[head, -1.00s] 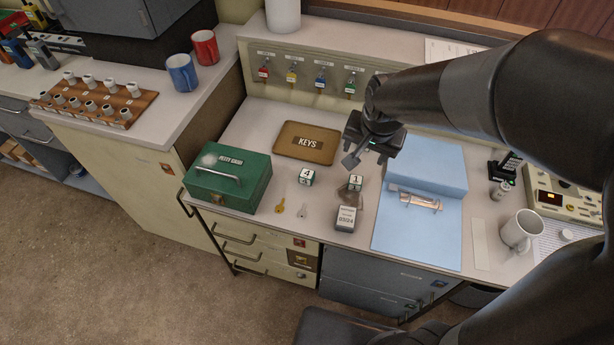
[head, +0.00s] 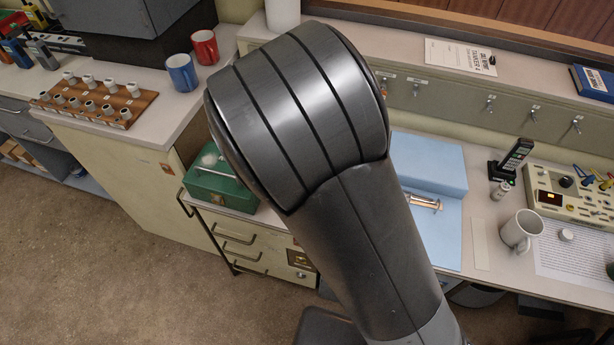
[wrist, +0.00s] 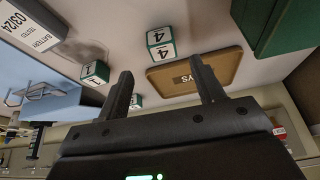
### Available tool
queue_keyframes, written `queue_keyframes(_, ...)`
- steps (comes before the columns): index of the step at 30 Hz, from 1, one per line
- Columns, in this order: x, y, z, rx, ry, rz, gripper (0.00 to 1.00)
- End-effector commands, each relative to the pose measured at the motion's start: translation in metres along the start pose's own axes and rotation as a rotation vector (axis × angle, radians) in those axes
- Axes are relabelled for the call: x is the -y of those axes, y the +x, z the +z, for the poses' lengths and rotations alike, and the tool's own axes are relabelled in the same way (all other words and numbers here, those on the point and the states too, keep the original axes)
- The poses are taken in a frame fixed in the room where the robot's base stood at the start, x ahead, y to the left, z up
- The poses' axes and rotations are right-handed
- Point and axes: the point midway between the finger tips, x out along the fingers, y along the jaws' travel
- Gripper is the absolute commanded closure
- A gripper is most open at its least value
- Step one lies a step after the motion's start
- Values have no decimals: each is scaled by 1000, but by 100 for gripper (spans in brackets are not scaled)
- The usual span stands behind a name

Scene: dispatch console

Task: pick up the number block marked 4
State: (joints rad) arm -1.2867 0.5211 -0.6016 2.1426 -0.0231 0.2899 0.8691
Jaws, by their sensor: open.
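The number block marked 4 (wrist: 161,43), a white cube with green sides, rests on the desk in the wrist view. My gripper (wrist: 161,66) is open and empty in that view. The block appears just beyond the fingertips, between their lines and apart from them. A second cube marked 1 (wrist: 95,72) sits to the left, close to the left finger. In the head view my arm hides my gripper and both cubes.
The brown KEYS tray (wrist: 229,68) lies right of the block, partly behind the right finger. The green box (wrist: 285,25) is farther right. A white mug (head: 520,231) stands on the desk.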

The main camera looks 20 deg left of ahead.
Motion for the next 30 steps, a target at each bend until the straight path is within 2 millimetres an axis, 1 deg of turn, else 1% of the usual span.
queue_keyframes(1, -1, 7, 0, 0, 2, 2, 38)
queue_keyframes(3, -1, 13, 0, 1, 2, 1, 38)
queue_keyframes(8, 0, 22, 0, 1, 1, 1, 38)
queue_keyframes(15, 3, 54, -1, 2, 1, 2, 38)
queue_keyframes(18, 3, 64, -1, 1, 1, 2, 38)
queue_keyframes(21, 4, 68, -1, 1, 0, -1, 38)
queue_keyframes(27, 4, 68, -1, 1, 0, -1, 38)
queue_keyframes(30, 4, 68, -1, 1, 0, -1, 46)
